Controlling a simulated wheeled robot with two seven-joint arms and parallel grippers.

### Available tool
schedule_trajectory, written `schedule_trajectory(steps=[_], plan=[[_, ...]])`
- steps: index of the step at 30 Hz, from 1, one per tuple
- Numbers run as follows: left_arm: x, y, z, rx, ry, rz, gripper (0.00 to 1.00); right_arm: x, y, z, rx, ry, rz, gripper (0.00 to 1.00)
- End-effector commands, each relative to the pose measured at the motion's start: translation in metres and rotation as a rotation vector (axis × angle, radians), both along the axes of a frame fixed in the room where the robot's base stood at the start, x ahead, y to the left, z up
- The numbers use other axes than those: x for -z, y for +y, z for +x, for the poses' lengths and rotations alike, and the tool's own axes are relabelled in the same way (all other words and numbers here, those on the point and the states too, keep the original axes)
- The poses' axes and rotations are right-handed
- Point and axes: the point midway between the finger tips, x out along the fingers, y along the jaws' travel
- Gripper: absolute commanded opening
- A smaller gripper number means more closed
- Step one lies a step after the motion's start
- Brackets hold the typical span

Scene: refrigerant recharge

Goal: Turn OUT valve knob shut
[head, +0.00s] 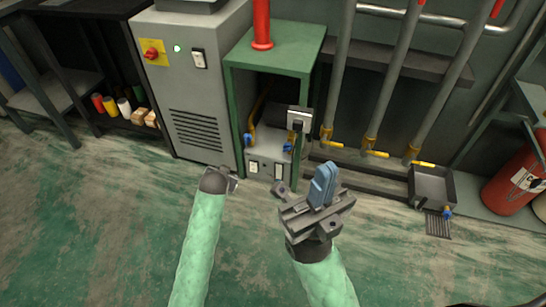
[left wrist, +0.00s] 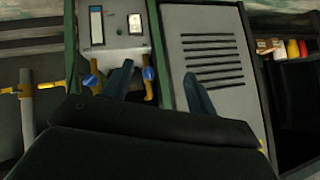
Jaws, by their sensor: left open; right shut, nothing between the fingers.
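A grey machine (head: 267,168) stands low inside a green frame, with two blue valve knobs on top. One blue knob (head: 248,140) is at its left and the other blue knob (head: 287,148) at its right. I cannot read which is OUT. My left gripper (head: 233,182) is open and empty, in front of the machine; its fingers (left wrist: 158,88) show apart from each other. My right gripper (head: 323,184) is shut and empty, right of the machine.
The green frame (head: 275,45) surrounds the machine and carries a red cylinder (head: 262,25). A grey cabinet (head: 195,90) stands left. Pipes with yellow handles (head: 375,154), a grey tray (head: 432,188) and a red tank (head: 513,185) are right. The floor in front is clear.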

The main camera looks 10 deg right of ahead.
Motion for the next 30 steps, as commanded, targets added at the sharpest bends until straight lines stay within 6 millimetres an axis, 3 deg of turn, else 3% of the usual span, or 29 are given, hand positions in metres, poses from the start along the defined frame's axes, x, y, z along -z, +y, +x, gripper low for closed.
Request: schedule_trajectory(steps=[1, 3, 5, 13, 17, 23, 27, 30], plan=[[-0.02, -0.002, 0.015, 0.01, -0.031, 0.008, 0.58, -0.001, 0.0, 0.0, 0.0, -0.002, 0.0, 0.0], [-0.039, -0.009, 0.031, 0.031, -0.062, 0.022, 0.58, -0.002, 0.0, 0.0, -0.001, -0.004, 0.001, 0.0], [-0.047, -0.018, 0.042, 0.052, -0.076, 0.039, 0.58, -0.002, 0.001, 0.0, -0.003, -0.005, 0.001, 0.0], [-0.043, -0.06, 0.083, 0.16, -0.093, 0.131, 0.58, -0.005, 0.002, -0.001, -0.009, -0.012, 0.002, 0.0], [-0.027, -0.084, 0.104, 0.234, -0.133, 0.175, 0.58, -0.008, 0.002, 0.0, -0.013, -0.022, 0.005, 0.0], [0.013, -0.121, 0.13, 0.397, -0.247, 0.247, 0.58, -0.01, 0.003, 0.001, -0.022, -0.022, 0.012, 0.0], [0.052, -0.142, 0.134, 0.526, -0.347, 0.282, 0.58, -0.01, 0.004, 0.0, -0.03, -0.018, 0.018, 0.0], [0.086, -0.154, 0.126, 0.621, -0.426, 0.294, 0.58, -0.011, 0.005, 0.0, -0.037, -0.014, 0.022, 0.0]])
